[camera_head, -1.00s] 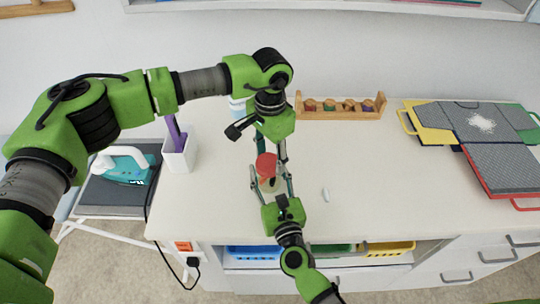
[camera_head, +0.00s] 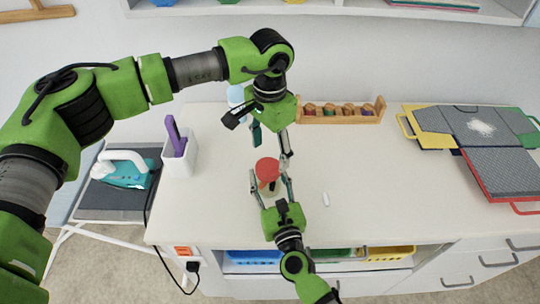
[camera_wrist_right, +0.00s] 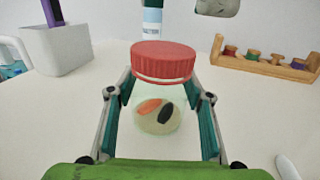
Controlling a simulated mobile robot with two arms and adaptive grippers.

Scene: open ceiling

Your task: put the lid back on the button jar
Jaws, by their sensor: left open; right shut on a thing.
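The clear button jar (camera_wrist_right: 158,113) stands upright on the table, with an orange and a black button showing inside. The red lid (camera_head: 267,168) sits on the jar's mouth; in the right wrist view the lid (camera_wrist_right: 163,60) looks about level, with a pale band under its rim. My right gripper (camera_head: 270,186) is shut around the jar's sides, its fingers also showing in the right wrist view. My left gripper (camera_head: 271,148) is open and empty, above and behind the lid, apart from it. Whether the lid is tight cannot be told.
A wooden rack with several spools (camera_head: 340,111) stands behind, right of centre. A white holder (camera_head: 180,155) with a purple item is at the left. A small white object (camera_head: 326,199) lies right of the jar. Coloured boards (camera_head: 480,135) lie at the far right. The table between is clear.

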